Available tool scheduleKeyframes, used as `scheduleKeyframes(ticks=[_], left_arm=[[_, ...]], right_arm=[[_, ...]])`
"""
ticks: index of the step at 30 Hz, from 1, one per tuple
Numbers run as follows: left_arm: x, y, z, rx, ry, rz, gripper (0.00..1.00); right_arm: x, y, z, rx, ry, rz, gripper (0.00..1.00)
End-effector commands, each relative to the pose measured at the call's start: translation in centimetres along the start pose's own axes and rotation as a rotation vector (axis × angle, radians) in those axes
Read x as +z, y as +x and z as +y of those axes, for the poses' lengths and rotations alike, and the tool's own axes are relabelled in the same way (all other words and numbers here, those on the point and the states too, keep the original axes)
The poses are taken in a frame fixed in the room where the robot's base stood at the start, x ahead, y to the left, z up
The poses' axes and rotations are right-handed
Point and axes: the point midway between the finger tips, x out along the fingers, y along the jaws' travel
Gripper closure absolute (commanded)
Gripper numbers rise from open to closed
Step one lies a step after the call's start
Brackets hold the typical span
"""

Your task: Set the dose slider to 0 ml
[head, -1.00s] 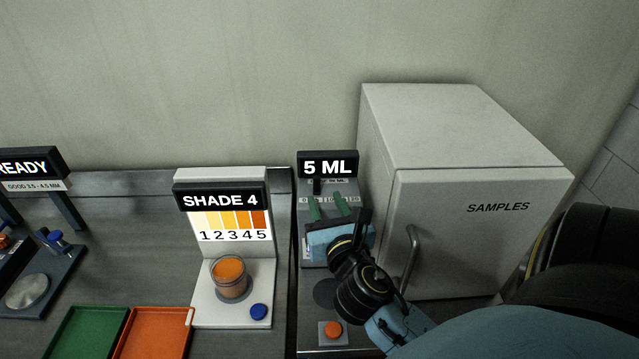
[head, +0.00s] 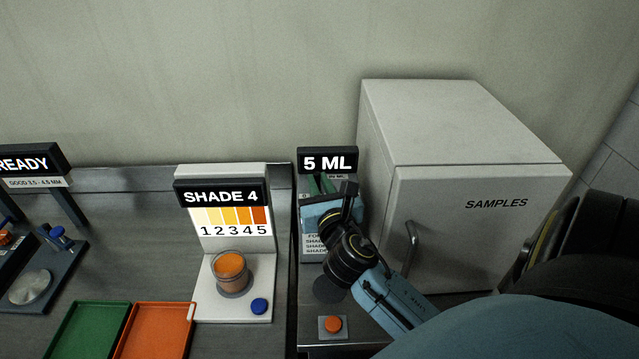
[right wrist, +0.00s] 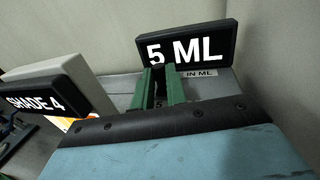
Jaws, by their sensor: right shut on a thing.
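The dose station has a black display (head: 327,162) that reads 5 ML, and it also shows in the right wrist view (right wrist: 188,48). My right gripper (head: 322,184) is at the slider panel just under this display. Its green fingers (right wrist: 157,84) are shut on the dark slider knob (right wrist: 158,75) in the right wrist view. The fingers and gripper body hide most of the slider's scale; a "5" shows between the fingers. My left gripper is not in view.
The white SAMPLES cabinet (head: 470,125) with a handle (head: 408,245) stands close to the right of my arm. The SHADE 4 stand (head: 230,300) with an orange jar (head: 231,272) is to the left. An orange button (head: 332,324) is in front.

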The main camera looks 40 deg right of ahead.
Motion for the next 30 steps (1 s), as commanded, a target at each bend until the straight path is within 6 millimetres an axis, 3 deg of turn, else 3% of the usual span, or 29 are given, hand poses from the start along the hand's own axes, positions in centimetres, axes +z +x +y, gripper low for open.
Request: scheduleKeyframes(ticks=[8,15,23,24,28,30], left_arm=[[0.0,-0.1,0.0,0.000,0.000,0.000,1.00],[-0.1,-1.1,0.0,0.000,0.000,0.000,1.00],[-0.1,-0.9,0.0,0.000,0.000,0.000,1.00],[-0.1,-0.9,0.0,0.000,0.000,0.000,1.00],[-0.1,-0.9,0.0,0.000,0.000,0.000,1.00],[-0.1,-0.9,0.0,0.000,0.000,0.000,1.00]], right_arm=[[0.0,0.0,0.2,0.000,0.001,0.001,1.00],[0.1,0.6,2.9,0.001,0.003,0.002,1.00],[0.0,0.6,3.1,0.005,0.003,-0.001,1.00],[0.0,0.6,3.2,0.006,0.003,-0.001,0.81],[0.0,0.6,3.1,0.004,0.003,-0.001,0.64],[0.0,0.6,3.1,0.003,0.002,-0.001,0.64]])
